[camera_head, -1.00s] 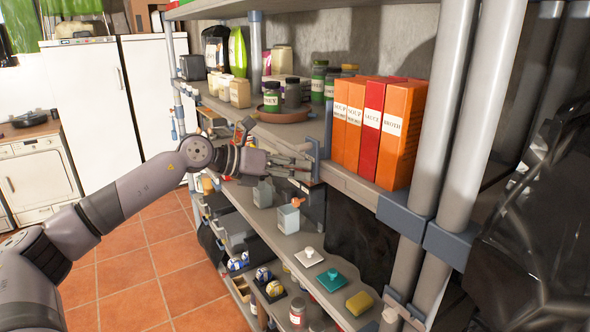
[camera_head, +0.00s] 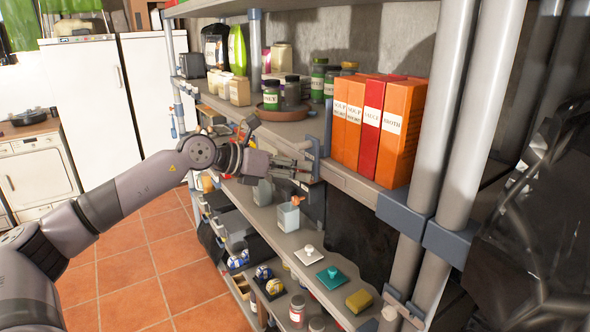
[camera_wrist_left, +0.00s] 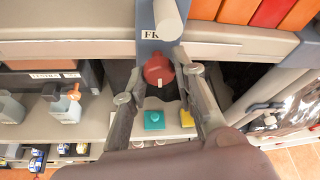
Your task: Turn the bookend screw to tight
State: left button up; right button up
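The blue-grey bookend (camera_head: 314,150) stands at the shelf edge, left of the orange and red boxes. In the left wrist view the bookend (camera_wrist_left: 149,48) carries a round red screw knob (camera_wrist_left: 158,70) with a pale mark at its lower edge. My left gripper (camera_head: 310,171) is at the bookend in the head view, where it hides the knob. In the wrist view my left gripper (camera_wrist_left: 160,62) is open, with one finger on each side of the red knob; whether they touch it is unclear. My right gripper is not in view.
Orange and red boxes (camera_head: 373,125) stand right of the bookend. The lower shelf (camera_head: 309,240) holds a grey dispenser (camera_head: 288,217), a teal block (camera_head: 332,279) and a yellow block (camera_head: 359,301). Grey posts (camera_head: 470,130) rise at the right.

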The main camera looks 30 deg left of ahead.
pick_arm(q)
jog(key=o, duration=0.4)
jog(key=shift+s+a+r, duration=0.1)
jog(key=v, duration=1.2)
dwell(0.6)
